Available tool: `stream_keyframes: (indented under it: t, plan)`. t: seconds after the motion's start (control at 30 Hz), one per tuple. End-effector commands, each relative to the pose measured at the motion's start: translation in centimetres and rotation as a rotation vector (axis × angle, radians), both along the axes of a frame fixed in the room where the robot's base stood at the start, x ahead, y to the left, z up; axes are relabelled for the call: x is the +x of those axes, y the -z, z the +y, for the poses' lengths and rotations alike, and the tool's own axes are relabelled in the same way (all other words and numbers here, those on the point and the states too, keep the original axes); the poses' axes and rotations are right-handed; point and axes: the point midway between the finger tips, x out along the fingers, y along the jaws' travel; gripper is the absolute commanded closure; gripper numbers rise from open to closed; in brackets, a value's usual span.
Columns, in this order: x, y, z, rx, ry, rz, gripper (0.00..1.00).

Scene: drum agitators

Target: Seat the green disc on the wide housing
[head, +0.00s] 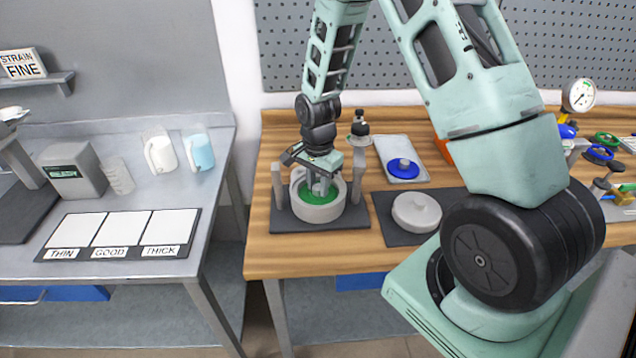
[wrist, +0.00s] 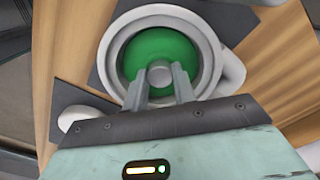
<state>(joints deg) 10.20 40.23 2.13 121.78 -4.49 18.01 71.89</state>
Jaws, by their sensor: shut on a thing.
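The green disc (head: 306,193) lies inside the ring of the wide grey housing (head: 318,213) on the wooden bench. In the wrist view the green disc (wrist: 177,48) shows within the housing's pale rim (wrist: 213,62). My gripper (head: 320,186) points down over the housing, and in the wrist view (wrist: 160,84) its fingers are shut on the grey knob at the disc's middle.
The housing stands on a dark mat (head: 285,222) between grey posts (head: 278,184). A grey lidded part (head: 416,211) sits on another mat to the right. A blue disc (head: 403,168) lies on a pale tray (head: 398,148) behind. A metal table (head: 120,200) stands left.

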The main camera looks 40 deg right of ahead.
Motion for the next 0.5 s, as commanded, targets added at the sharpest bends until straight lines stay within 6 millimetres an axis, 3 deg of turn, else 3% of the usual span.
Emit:
stream_keyframes:
  t: [0.03,0.07,0.13,0.5]
  plan:
    - [0.01,-0.02,-0.01,0.0,0.0,0.0,1.0]
    - [0.01,-0.02,-0.01,0.0,0.0,0.0,0.65]
    - [0.0,-0.02,-0.01,0.0,0.0,0.0,0.48]
    - [0.03,-0.42,-0.02,0.0,0.0,0.0,0.48]
